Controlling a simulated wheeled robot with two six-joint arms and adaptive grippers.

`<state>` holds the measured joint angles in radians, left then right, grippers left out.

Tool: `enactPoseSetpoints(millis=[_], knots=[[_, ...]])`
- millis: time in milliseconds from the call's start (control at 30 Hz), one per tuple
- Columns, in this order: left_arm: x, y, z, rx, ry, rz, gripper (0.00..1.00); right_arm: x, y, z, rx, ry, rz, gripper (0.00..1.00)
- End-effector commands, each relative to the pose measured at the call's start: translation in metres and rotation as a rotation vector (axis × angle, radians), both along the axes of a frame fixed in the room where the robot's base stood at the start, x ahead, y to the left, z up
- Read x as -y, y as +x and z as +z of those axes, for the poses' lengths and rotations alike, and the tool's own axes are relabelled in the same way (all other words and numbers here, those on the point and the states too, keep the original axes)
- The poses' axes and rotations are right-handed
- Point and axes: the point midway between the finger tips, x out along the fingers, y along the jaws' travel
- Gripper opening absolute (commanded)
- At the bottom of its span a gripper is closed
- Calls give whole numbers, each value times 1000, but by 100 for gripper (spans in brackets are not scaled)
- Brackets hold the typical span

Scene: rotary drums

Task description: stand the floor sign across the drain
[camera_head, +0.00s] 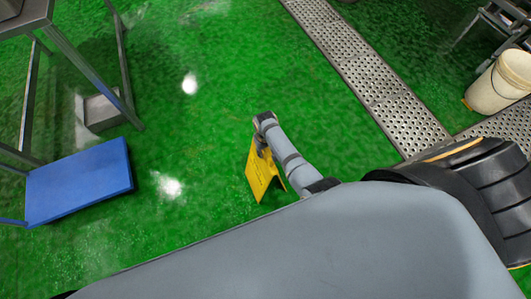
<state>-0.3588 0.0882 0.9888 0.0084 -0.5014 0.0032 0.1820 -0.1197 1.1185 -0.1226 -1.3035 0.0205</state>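The yellow floor sign (258,178) is near the middle of the view, its two panels spread in an A shape. My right gripper (262,149) is at the sign's top edge and appears shut on it; the fingers are small and partly hidden. I cannot tell whether the sign's feet touch the floor. The drain (372,80) is a perforated metal channel running from the top middle down to the right. The sign is to the left of the drain, apart from it. My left gripper is not in view.
A metal table frame (85,68) and a blue block (80,183) stand at the left. A white bucket (497,85) stands at the right beyond the drain, near a metal rack (500,22).

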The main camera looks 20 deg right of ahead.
Motion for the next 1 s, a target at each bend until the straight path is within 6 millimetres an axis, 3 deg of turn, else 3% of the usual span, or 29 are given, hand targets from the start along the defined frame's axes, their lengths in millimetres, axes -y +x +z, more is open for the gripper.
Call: enactPoseSetpoints(millis=[367, 400, 533, 833, 933, 1000], knots=[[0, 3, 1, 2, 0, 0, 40, 0, 1, -2, 1, 1, 0, 0], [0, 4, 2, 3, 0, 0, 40, 0, 0, -2, -1, 1, 0, 34], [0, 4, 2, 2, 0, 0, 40, 0, 0, -2, -1, 1, 0, 51], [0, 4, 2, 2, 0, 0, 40, 0, 0, -1, 0, 1, 0, 52], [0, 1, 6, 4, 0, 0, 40, 0, 0, 9, 2, 1, 0, 52], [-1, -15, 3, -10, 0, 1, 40, 0, 1, 24, 2, 1, 0, 52]])
